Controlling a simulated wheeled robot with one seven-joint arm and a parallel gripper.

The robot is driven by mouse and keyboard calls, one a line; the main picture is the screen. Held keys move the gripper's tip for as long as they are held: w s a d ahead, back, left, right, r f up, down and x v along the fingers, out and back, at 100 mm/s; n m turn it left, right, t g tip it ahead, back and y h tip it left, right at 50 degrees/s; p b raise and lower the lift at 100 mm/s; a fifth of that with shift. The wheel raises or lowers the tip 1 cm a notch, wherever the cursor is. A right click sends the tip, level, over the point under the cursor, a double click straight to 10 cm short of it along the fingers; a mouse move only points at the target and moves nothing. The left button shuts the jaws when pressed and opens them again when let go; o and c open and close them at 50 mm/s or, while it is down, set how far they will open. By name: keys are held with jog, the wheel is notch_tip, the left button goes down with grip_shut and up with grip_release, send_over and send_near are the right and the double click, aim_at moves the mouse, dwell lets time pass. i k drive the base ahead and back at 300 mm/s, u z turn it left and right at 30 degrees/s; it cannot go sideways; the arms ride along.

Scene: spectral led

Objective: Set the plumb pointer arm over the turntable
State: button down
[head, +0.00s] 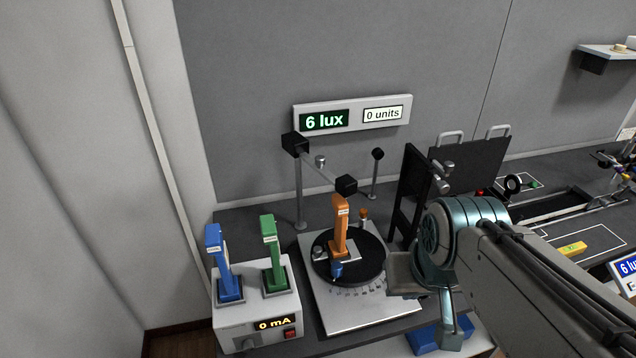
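The turntable (372,262) is a black disc on a light plate with a printed scale. An orange upright module (340,228) stands on it, with a small blue piece at its foot. A thin rod arm (322,170) with black end blocks runs from a post (298,195) behind to a block (346,185) in front of the disc's rear part; I cannot tell whether this is the plumb pointer arm. A second thin post with a black knob (377,155) stands behind. My gripper (425,300) is right of the turntable plate, apart from the rod; its finger opening is unclear.
A white supply box (255,315) with blue (216,258) and green (272,250) modules stands at left. A black frame (407,195) rises right of the turntable. Blue blocks (422,340) lie below my gripper. The wall display (352,113) reads 6 lux and 0 units.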

aim_at(295, 144)
jog(key=k, duration=0.55)
jog(key=z, duration=1.2)
jog(key=i, duration=0.7)
jog(key=u, duration=1.65)
jog(key=i, duration=0.5)
jog(key=u, duration=0.05)
